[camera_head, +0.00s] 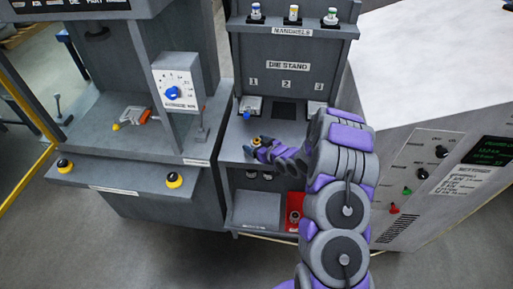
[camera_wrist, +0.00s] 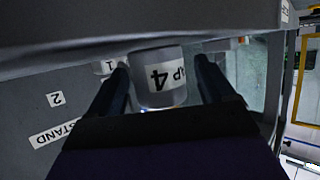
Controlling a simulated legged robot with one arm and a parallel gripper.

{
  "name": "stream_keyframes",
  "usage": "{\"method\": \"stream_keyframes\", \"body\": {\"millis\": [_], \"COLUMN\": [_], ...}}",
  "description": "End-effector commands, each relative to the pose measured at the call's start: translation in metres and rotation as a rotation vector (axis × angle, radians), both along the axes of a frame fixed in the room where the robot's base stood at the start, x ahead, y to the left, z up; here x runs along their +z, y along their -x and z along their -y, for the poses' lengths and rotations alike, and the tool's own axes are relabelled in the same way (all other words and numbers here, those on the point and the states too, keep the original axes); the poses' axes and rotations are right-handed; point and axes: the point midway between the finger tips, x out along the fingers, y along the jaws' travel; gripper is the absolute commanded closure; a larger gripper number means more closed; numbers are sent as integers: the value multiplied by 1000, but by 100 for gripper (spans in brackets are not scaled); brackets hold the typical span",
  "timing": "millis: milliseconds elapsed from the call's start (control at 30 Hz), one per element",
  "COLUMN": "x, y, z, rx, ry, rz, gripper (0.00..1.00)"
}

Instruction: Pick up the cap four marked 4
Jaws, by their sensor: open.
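The cap four (camera_wrist: 165,80) is a pale grey cylinder with a white label showing a 4, upside down in the wrist view. It stands between the two dark fingers of my gripper (camera_wrist: 162,66), which are open on either side of it. I cannot tell whether either finger touches it. In the head view my gripper (camera_head: 252,147) is low over the front part of the die stand shelf. The cap cannot be made out clearly there, as my gripper covers that spot.
The die stand panel (camera_head: 284,67), numbered 1 to 3, rises behind the shelf. A piece with a blue part (camera_head: 247,112) sits at position 1. Several mandrels (camera_head: 293,15) stand above. A red bin (camera_head: 295,212) is below. A white-topped cabinet (camera_head: 430,60) borders the right.

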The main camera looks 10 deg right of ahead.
Motion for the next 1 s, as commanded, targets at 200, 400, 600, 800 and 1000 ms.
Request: {"method": "stream_keyframes", "body": {"millis": [200,400,600,800,1000], "x": [0,0,0,0,0], "y": [0,0,1,1,1], "z": [0,0,0,0,0], "rx": [0,0,0,0,0], "ry": [0,0,0,0,0], "rz": [-1,-1,-1,-1,-1], "gripper": [25,44,64,83,83]}}
